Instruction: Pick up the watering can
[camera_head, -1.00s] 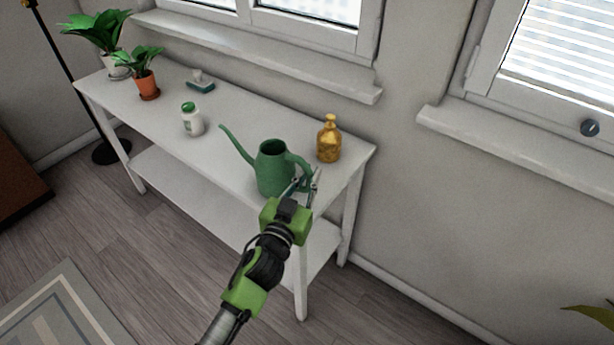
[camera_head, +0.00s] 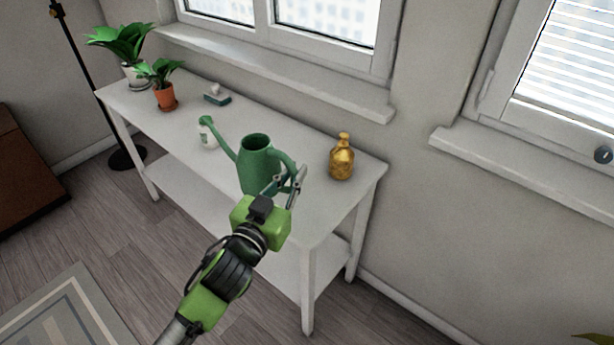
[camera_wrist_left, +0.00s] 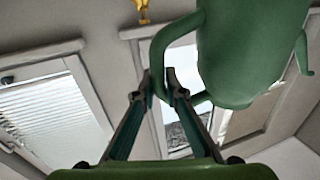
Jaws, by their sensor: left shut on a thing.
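The green watering can (camera_head: 256,166) is upright over the right half of the white table (camera_head: 305,220), its long spout pointing left and its looped handle on the right. My left gripper (camera_head: 290,184) is shut on the handle. In the left wrist view the fingers (camera_wrist_left: 160,86) close on the curved handle of the watering can (camera_wrist_left: 250,45). The can's base is partly hidden behind my gripper in the head view, so any gap above the table is hard to see. My right gripper is not in view.
A golden bottle (camera_head: 341,158) stands right of the can, near the table's back right corner. A white bottle (camera_head: 207,136) stands behind the spout tip. A small brush-like item (camera_head: 217,96) and potted plants (camera_head: 165,97) are farther left. The wall and windows are behind.

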